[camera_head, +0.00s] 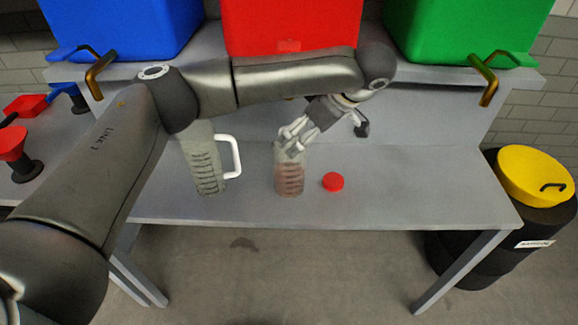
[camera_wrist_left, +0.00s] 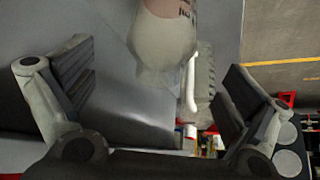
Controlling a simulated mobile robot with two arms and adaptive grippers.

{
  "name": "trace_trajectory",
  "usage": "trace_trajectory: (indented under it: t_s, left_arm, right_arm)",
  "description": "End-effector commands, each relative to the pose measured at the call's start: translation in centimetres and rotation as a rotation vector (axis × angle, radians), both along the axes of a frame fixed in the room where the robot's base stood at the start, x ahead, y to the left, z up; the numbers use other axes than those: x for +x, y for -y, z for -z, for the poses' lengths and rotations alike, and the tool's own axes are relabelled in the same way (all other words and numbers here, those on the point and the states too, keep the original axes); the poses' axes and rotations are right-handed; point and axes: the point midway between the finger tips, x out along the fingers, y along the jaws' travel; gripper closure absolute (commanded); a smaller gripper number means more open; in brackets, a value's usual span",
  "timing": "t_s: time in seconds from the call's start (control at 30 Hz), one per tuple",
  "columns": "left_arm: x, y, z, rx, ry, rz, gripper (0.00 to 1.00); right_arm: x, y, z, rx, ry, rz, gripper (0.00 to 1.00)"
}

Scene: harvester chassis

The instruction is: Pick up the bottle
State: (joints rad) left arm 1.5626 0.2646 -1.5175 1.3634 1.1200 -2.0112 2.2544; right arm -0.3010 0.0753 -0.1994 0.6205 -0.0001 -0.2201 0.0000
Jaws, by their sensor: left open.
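The bottle (camera_head: 289,180) is clear with reddish contents or graduation marks and stands upright on the grey table. My left gripper (camera_head: 292,137) is open at the bottle's top; its fingers overlap the upper part in the head view, and I cannot tell whether they touch it. In the left wrist view, the open fingers of the left gripper (camera_wrist_left: 158,100) stand wide apart. A pale rounded body, apparently the bottle (camera_wrist_left: 163,40), shows between and beyond them at the top of the picture. My right gripper is not in view.
A jug with a white handle (camera_head: 205,170) stands left of the bottle, partly behind my left arm. A red cap (camera_head: 333,181) lies right of the bottle. Blue, red and green bins (camera_head: 292,22) stand on the shelf behind. A yellow-lidded black barrel (camera_head: 530,215) is at right.

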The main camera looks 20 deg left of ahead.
Motion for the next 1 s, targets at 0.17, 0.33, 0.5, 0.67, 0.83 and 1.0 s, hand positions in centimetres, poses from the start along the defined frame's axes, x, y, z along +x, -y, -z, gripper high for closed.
trace_trajectory:
  t_s: [0.17, 0.33, 0.5, 0.67, 0.83, 1.0]
  left_arm:
    - [0.2, -0.6, 1.1, -0.001, 0.0, 0.001, 0.01]
    - [0.3, -1.2, 2.8, -0.002, -0.003, 0.001, 0.01]
    - [0.7, -2.5, 4.7, 0.001, 0.0, 0.002, 0.01]
    - [0.9, -2.8, 5.6, -0.001, 0.001, 0.003, 0.01]
    - [0.9, -2.8, 5.5, -0.001, 0.001, 0.003, 0.05]
    - [0.9, -2.8, 5.5, -0.001, 0.001, 0.003, 0.27]
  right_arm:
    - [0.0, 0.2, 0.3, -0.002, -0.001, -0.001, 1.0]
    - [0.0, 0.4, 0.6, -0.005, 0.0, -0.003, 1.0]
    - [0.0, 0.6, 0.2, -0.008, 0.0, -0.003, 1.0]
    - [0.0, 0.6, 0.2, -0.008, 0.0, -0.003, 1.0]
    - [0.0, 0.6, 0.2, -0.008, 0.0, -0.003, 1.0]
    - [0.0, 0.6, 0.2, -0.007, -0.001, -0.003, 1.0]
